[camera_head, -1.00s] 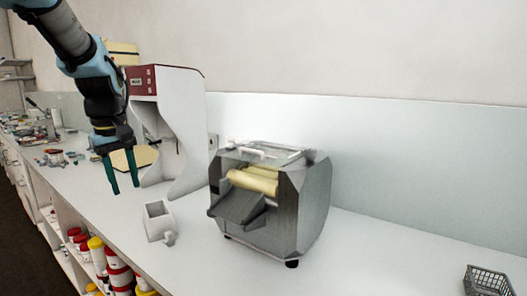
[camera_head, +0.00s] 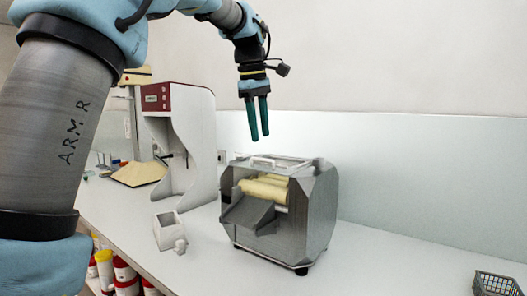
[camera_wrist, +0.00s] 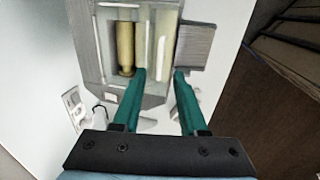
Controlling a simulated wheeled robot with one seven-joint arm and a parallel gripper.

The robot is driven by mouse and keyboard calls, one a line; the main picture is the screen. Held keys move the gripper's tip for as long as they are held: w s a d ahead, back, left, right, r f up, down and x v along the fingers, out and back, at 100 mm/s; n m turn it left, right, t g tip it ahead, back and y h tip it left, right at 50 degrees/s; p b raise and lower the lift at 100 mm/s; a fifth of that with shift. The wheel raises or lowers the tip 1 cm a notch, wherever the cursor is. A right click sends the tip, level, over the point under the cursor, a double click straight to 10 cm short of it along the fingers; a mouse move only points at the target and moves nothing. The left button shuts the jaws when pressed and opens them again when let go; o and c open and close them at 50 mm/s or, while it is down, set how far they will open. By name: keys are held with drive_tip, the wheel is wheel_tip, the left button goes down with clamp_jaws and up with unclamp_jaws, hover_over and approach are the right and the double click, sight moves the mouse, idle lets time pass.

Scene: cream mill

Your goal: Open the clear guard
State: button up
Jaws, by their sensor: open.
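The clear guard (camera_head: 272,163) lies over the top of the grey roller mill (camera_head: 318,213), with a pale handle bar on it; it looks closed. Cream rollers (camera_head: 265,189) show at the mill's front opening, above a grey sloped tray (camera_head: 249,213). My gripper (camera_head: 259,138) points down above the mill, its two teal fingers apart and empty, clear of the guard. In the wrist view my gripper (camera_wrist: 159,74) is open, with the mill's rollers (camera_wrist: 126,48) beyond the fingertips. The guard's handle cannot be made out clearly there.
A white stand with a red top panel (camera_head: 165,97) is left of the mill. A small white box (camera_head: 167,233) sits on the counter in front of it. A dark wire basket (camera_head: 497,284) is at the lower right.

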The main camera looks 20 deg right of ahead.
sight(262, 168)
drive_tip(key=f, duration=0.4)
drive_tip(key=d+f, duration=0.1)
drive_tip(key=f, duration=0.1)
drive_tip(key=shift+w, duration=0.3)
clamp_jaws()
idle(1.1)
